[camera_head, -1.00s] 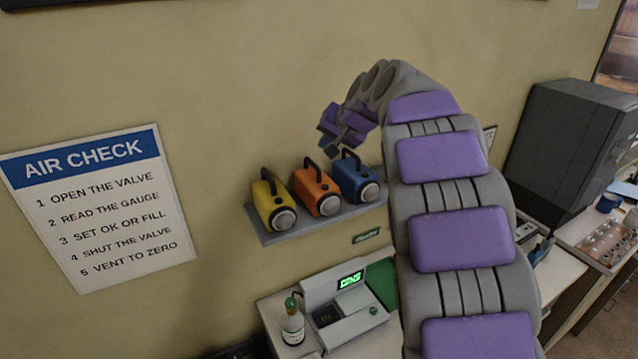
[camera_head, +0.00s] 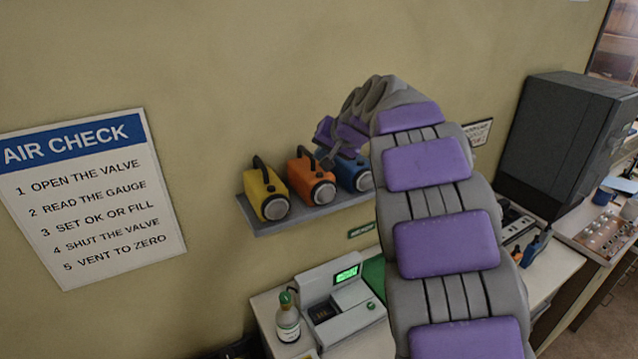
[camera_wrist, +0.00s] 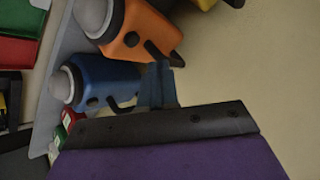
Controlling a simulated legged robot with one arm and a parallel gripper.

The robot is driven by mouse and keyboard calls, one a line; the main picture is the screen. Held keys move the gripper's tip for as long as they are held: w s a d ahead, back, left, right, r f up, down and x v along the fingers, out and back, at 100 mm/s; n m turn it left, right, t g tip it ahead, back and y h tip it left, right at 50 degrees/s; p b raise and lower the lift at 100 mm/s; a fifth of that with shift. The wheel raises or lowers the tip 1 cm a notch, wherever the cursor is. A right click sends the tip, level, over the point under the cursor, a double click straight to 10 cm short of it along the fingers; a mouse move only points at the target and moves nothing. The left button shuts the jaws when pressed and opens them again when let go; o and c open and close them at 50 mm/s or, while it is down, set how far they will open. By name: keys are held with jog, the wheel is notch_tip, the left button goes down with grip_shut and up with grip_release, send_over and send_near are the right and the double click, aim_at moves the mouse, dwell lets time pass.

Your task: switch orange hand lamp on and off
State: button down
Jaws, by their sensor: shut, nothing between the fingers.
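The orange hand lamp (camera_head: 311,180) stands on a grey wall shelf (camera_head: 300,218), between a yellow lamp (camera_head: 264,192) and a blue lamp (camera_head: 353,174). It has a dark handle on top and a round pale lens in front. In the wrist view the orange lamp (camera_wrist: 143,32) is at the top, with the blue lamp (camera_wrist: 104,82) below it. My gripper (camera_head: 326,160) is shut and empty, just above and behind the gap between the orange and blue lamps. In the wrist view its fingertips (camera_wrist: 162,72) are close to the orange lamp's handle; whether they touch, I cannot tell.
Below the shelf, a desk holds a grey device (camera_head: 343,305) with a green display and a green-capped bottle (camera_head: 288,318). An AIR CHECK sign (camera_head: 88,190) hangs at left. A dark cabinet (camera_head: 563,145) stands at right. The wall above the lamps is clear.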

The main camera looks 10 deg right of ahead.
aim_at(314, 171)
jog(key=shift+f+b, duration=0.45)
jog(key=shift+f, duration=0.55)
dwell(1.2)
jog(key=shift+f, duration=0.35)
jog(key=shift+s+f+b, duration=0.1)
jog(key=shift+f+b, duration=0.3)
jog(key=shift+b, duration=0.15)
dwell(0.5)
dwell(0.3)
jog(key=shift+r+p, duration=0.6)
jog(key=shift+r, duration=0.25)
notch_tip(314, 171, up, 5)
jog(key=p, duration=0.3)
jog(key=shift+p, duration=0.3)
